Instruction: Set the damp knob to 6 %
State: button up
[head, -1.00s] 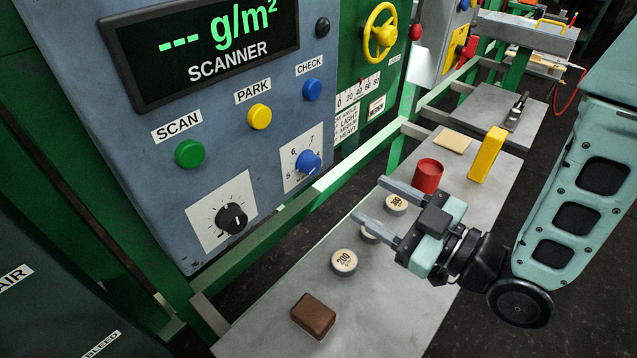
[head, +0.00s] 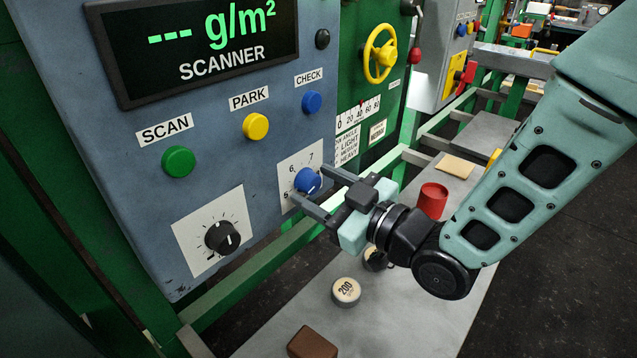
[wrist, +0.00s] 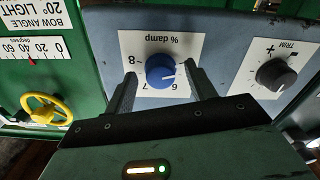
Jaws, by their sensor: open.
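The blue damp knob (head: 308,180) sits on a white dial plate on the blue-grey scanner panel. In the wrist view the knob (wrist: 160,69) appears upside down under "% damp", with 6, 7 and 8 readable around it. A pale mark on the knob points to the lower right there, roughly towards the 6 side; the exact reading is unclear. My gripper (head: 310,183) is open, its fingers pointing at the panel. In the wrist view its two fingers (wrist: 163,78) lie on either side of the knob, with gaps; I cannot tell whether the tips reach past its face.
A black trim knob (head: 222,237) is beside the damp dial. Green scan (head: 178,162), yellow park (head: 256,126) and blue check (head: 312,102) buttons sit above. A green rail runs below the panel. The bench holds a 200 disc (head: 346,291), brown block (head: 313,343) and red cylinder (head: 432,200).

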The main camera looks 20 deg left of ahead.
jog(key=shift+w+a, duration=0.1)
jog(key=shift+a, duration=0.2)
jog(key=c, duration=1)
jog(key=shift+o, duration=0.2)
jog(key=shift+f+m, duration=0.1)
jog(key=shift+m, duration=0.2)
